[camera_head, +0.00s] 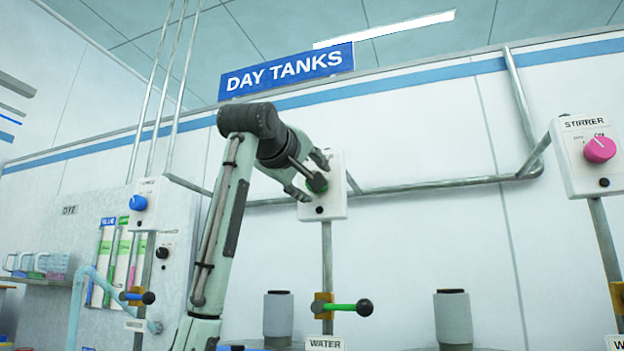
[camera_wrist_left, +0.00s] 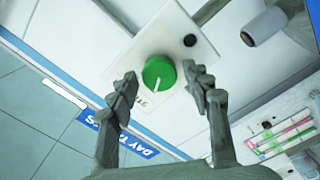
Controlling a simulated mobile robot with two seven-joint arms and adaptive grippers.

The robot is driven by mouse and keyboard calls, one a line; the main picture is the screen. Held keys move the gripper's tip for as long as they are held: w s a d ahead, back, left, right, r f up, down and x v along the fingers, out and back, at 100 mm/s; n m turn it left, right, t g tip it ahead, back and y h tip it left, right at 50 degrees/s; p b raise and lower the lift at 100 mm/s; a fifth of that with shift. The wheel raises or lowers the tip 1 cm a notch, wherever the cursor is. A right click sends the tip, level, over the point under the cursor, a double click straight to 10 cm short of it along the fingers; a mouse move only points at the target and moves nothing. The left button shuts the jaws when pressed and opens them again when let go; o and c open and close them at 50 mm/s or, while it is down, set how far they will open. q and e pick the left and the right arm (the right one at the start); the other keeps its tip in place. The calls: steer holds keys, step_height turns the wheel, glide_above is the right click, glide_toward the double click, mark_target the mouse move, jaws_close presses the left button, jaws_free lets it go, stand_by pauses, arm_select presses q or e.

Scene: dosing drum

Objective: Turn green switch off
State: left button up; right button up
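The green switch is a round knob (camera_head: 318,184) on a white box (camera_head: 334,208) on the wall, near the middle of the head view. In the left wrist view the green knob (camera_wrist_left: 158,74) shows a white pointer line, slanting toward the lettering on the box. My left gripper (camera_head: 309,177) is open in front of the box. In the left wrist view its two fingers (camera_wrist_left: 160,84) stand on either side of the knob, with gaps visible. I cannot tell how deep the fingertips reach. The fingers partly hide the knob in the head view. My right gripper is not in view.
A STIRRER box with a pink knob (camera_head: 599,149) is at right; a box with a blue knob (camera_head: 138,202) is at left. A small black button (camera_wrist_left: 190,40) sits beside the green knob. A green-handled valve (camera_head: 342,307) is below, and pipes (camera_head: 430,187) run along the wall.

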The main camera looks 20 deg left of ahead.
arm_select(q)
steer(key=shift+s, duration=0.1)
steer(key=s, duration=1.2)
steer(key=shift+a, duration=0.15)
stand_by(0.4)
